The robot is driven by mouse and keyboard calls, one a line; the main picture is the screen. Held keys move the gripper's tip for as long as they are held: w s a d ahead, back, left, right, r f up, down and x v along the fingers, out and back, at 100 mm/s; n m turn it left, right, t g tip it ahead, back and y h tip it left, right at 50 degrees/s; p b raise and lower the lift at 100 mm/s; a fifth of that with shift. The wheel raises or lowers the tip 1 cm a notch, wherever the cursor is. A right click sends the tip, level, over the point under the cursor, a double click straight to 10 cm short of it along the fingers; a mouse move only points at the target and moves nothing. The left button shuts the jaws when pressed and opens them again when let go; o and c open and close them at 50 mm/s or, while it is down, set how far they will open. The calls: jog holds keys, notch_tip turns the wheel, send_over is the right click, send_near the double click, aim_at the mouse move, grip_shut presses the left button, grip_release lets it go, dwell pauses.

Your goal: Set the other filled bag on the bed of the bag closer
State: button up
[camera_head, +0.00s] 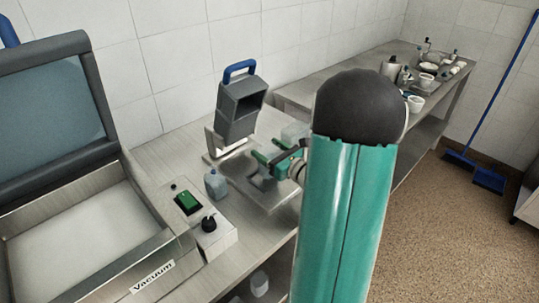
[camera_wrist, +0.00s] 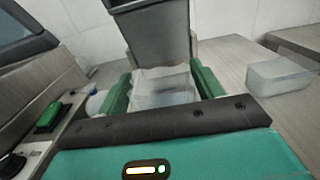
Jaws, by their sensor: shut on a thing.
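The bag closer (camera_head: 239,108) is a dark grey head with a blue handle on a pale stand. Its flat metal bed (camera_head: 265,203) lies in front. My gripper (camera_head: 270,163) is over the bed, its green fingers shut on a translucent filled bag (camera_wrist: 165,90), below the dark head in the wrist view. Whether the held bag touches the bed is unclear. Another translucent, box-like bag (camera_wrist: 282,74) stands apart to the right; it also shows behind my gripper in the head view (camera_head: 294,132).
A vacuum machine (camera_head: 155,262) with a raised lid stands at left, beside a control box with a green switch (camera_head: 188,202) and black knob. A small pale bottle (camera_head: 216,185) stands near the bed. A farther counter (camera_head: 318,86) holds cups and a canister.

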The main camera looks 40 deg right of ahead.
jog(key=shift+f, duration=0.8)
jog(key=shift+f, duration=0.2)
jog(key=o, duration=1.3)
jog(key=shift+o, duration=0.2)
jog(key=shift+s+r, duration=0.1)
jog(key=shift+r, duration=0.1)
jog(key=s, duration=1.2)
jog(key=shift+d, duration=0.15)
